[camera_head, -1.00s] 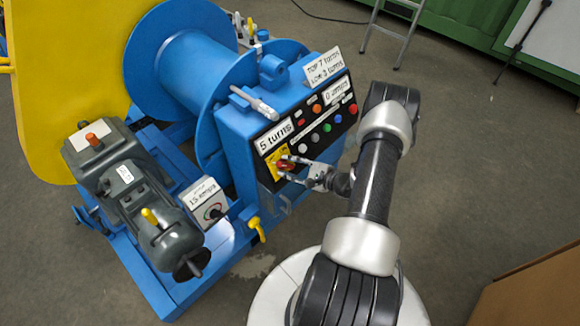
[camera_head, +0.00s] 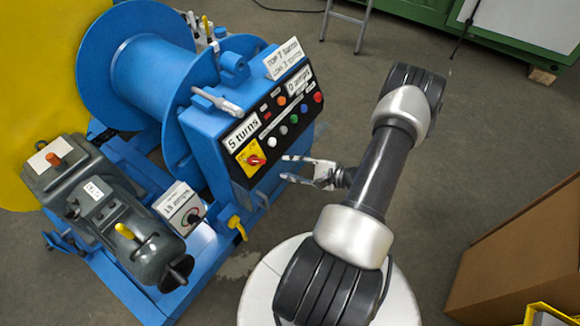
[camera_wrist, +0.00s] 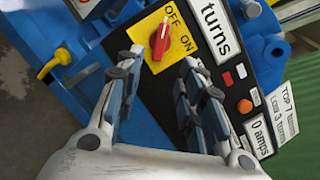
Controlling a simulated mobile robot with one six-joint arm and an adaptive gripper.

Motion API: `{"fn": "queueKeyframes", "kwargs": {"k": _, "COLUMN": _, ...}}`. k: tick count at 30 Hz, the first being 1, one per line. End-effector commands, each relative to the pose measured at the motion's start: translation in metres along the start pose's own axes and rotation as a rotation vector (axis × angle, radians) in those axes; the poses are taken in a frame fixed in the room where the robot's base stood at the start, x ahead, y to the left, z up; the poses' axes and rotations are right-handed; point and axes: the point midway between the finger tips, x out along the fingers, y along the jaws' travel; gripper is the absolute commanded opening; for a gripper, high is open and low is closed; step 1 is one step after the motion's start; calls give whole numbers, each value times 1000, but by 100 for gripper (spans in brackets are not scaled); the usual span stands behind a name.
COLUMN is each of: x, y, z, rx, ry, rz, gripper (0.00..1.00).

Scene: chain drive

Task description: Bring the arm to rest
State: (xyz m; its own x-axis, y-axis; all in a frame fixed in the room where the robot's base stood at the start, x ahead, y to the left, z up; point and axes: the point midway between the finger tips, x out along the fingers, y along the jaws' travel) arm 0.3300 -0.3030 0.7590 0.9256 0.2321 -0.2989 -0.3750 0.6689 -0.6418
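My gripper (camera_head: 286,168) is open and empty, apart from and to the right of the control panel's face. In the wrist view its two fingers (camera_wrist: 158,70) stand wide apart with nothing between them. Beyond the fingertips is the red rotary knob (camera_wrist: 160,40) on a yellow plate marked OFF and ON. The knob's upper end lies near the OFF mark. In the head view the same knob (camera_head: 255,160) sits at the panel's lower left, under the "5 turns" sign (camera_head: 242,132).
The blue winch drum (camera_head: 150,70) and grey motor (camera_head: 110,210) stand left. A yellow handle (camera_head: 237,227) juts out below the panel. A brown box (camera_head: 525,250) stands at right, a ladder (camera_head: 347,20) at the back.

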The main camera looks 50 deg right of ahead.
Motion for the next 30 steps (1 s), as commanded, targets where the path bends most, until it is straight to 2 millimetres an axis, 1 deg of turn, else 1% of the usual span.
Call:
{"fn": "queueKeyframes", "kwargs": {"k": 12, "x": 1, "y": -1, "z": 2, "rx": -5, "ry": -3, "rz": 5, "gripper": 35}}
{"fn": "queueKeyframes", "kwargs": {"k": 14, "x": 4, "y": -6, "z": 9, "rx": -21, "ry": -15, "rz": 23, "gripper": 35}}
{"fn": "queueKeyframes", "kwargs": {"k": 16, "x": 10, "y": -14, "z": 27, "rx": -61, "ry": -46, "rz": 71, "gripper": 35}}
{"fn": "queueKeyframes", "kwargs": {"k": 17, "x": 13, "y": -18, "z": 38, "rx": -85, "ry": -64, "rz": 101, "gripper": 35}}
{"fn": "queueKeyframes", "kwargs": {"k": 20, "x": 26, "y": -32, "z": 89, "rx": -189, "ry": -141, "rz": 233, "gripper": 35}}
{"fn": "queueKeyframes", "kwargs": {"k": 21, "x": 31, "y": -36, "z": 112, "rx": -239, "ry": -171, "rz": 295, "gripper": 35}}
{"fn": "queueKeyframes", "kwargs": {"k": 22, "x": 33, "y": -38, "z": 130, "rx": -279, "ry": -195, "rz": 342, "gripper": 35}}
{"fn": "queueKeyframes", "kwargs": {"k": 23, "x": 36, "y": -39, "z": 148, "rx": -316, "ry": -216, "rz": 390, "gripper": 35}}
{"fn": "queueKeyframes", "kwargs": {"k": 24, "x": 38, "y": -39, "z": 170, "rx": -371, "ry": -242, "rz": 453, "gripper": 35}}
{"fn": "queueKeyframes", "kwargs": {"k": 26, "x": 38, "y": -38, "z": 204, "rx": -452, "ry": -276, "rz": 543, "gripper": 35}}
{"fn": "queueKeyframes", "kwargs": {"k": 27, "x": 37, "y": -36, "z": 224, "rx": -509, "ry": -295, "rz": 602, "gripper": 35}}
{"fn": "queueKeyframes", "kwargs": {"k": 29, "x": 34, "y": -32, "z": 255, "rx": -596, "ry": -319, "rz": 686, "gripper": 35}}
{"fn": "queueKeyframes", "kwargs": {"k": 30, "x": 31, "y": -29, "z": 274, "rx": -659, "ry": -332, "rz": 740, "gripper": 35}}
